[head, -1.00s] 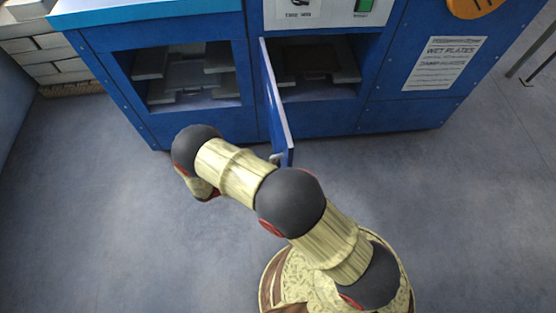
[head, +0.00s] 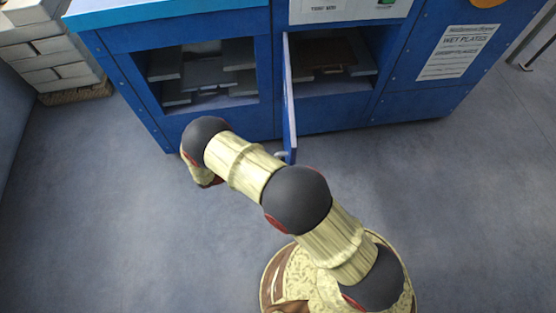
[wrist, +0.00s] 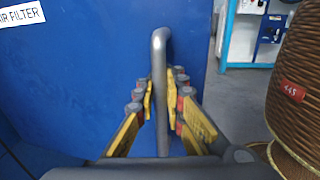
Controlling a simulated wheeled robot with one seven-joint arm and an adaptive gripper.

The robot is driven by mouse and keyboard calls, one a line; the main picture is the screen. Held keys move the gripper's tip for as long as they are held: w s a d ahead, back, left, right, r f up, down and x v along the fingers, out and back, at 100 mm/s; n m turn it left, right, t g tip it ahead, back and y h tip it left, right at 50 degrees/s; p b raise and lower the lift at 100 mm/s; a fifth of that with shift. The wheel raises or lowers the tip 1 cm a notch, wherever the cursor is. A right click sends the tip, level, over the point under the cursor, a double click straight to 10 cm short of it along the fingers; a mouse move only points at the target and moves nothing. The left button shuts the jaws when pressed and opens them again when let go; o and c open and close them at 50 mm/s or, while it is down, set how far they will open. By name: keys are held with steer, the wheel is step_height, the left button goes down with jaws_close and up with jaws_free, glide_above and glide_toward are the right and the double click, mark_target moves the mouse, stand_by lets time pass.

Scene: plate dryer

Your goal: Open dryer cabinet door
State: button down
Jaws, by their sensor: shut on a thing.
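The blue dryer cabinet door (head: 289,98) stands swung out from the cabinet, seen almost edge-on in the head view, with the right compartment (head: 335,80) open beside it. In the wrist view the blue door face (wrist: 80,70) fills the left and middle. A grey bar handle (wrist: 160,75) stands upright on it. My gripper (wrist: 162,100) has its yellow fingers on both sides of the handle, shut on it. In the head view my arm hides the gripper, and only a bit of the handle (head: 281,154) shows at the door's lower edge.
The left compartment (head: 215,80) is open and holds grey plates. A wet plates notice (head: 458,50) is on the right panel. White bricks (head: 50,55) stand at far left. The grey floor (head: 450,210) is clear to the right. A brown ribbed thing (wrist: 300,80) is close at right in the wrist view.

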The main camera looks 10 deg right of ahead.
steer(key=shift+s+f, duration=0.15)
steer(key=shift+s, duration=0.1)
steer(key=c, duration=2.2)
jaws_free()
steer(key=shift+o, duration=0.2)
steer(key=shift+w, duration=0.1)
steer(key=a, duration=1.2)
steer(key=shift+s, duration=0.4)
